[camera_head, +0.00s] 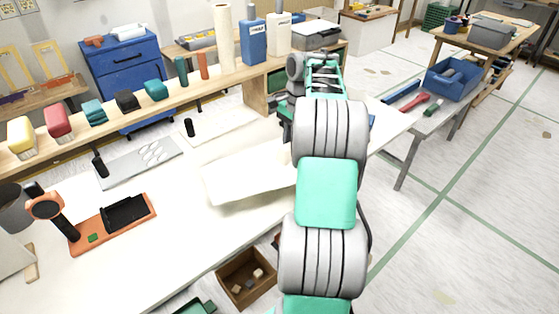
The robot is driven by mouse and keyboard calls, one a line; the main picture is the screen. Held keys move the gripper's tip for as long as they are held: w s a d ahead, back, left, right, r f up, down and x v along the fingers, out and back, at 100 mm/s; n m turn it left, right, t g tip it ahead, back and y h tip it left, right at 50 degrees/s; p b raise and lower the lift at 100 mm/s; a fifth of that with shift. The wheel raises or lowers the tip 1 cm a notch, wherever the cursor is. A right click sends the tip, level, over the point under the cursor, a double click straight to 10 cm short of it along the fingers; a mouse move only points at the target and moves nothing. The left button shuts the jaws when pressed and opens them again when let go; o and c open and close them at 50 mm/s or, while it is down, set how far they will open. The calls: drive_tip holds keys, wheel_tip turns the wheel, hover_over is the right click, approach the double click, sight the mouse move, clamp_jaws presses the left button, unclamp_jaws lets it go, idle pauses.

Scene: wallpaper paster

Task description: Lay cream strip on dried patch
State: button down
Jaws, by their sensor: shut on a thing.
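A broad cream strip (245,182) shows over the middle of the white worktable, with its right end running behind my arm. Its near edge is curved and it looks lifted or bent rather than flat. My gripper (285,140) is mostly hidden behind my arm at the strip's right end, and it is shut on the strip. The fingertips are not clearly visible. I cannot pick out the dried patch for certain; a pale flat panel (222,124) lies on the table behind the strip.
An orange tray (113,224) with a black holder and a grey plate (140,162) lie on the left of the table. An open wooden box (246,278) stands below the front edge.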

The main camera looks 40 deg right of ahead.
drive_tip(key=w+f, duration=0.2)
drive_tip(key=f, duration=0.1)
drive_tip(key=w+d+f, duration=0.1)
drive_tip(key=f, duration=0.1)
drive_tip(key=shift+w+f+b, duration=0.1)
drive_tip(key=shift+w+b, duration=0.2)
drive_tip(key=shift+b, duration=0.05)
wheel_tip(320, 180, down, 3)
drive_tip(key=shift+r+b, duration=0.1)
drive_tip(key=shift+b, duration=0.95)
drive_tip(key=shift+r, duration=0.15)
drive_tip(key=shift+s+f, duration=0.1)
drive_tip(key=shift+f, duration=0.1)
drive_tip(key=c, duration=1.2)
unclamp_jaws()
drive_tip(key=shift+c, duration=0.2)
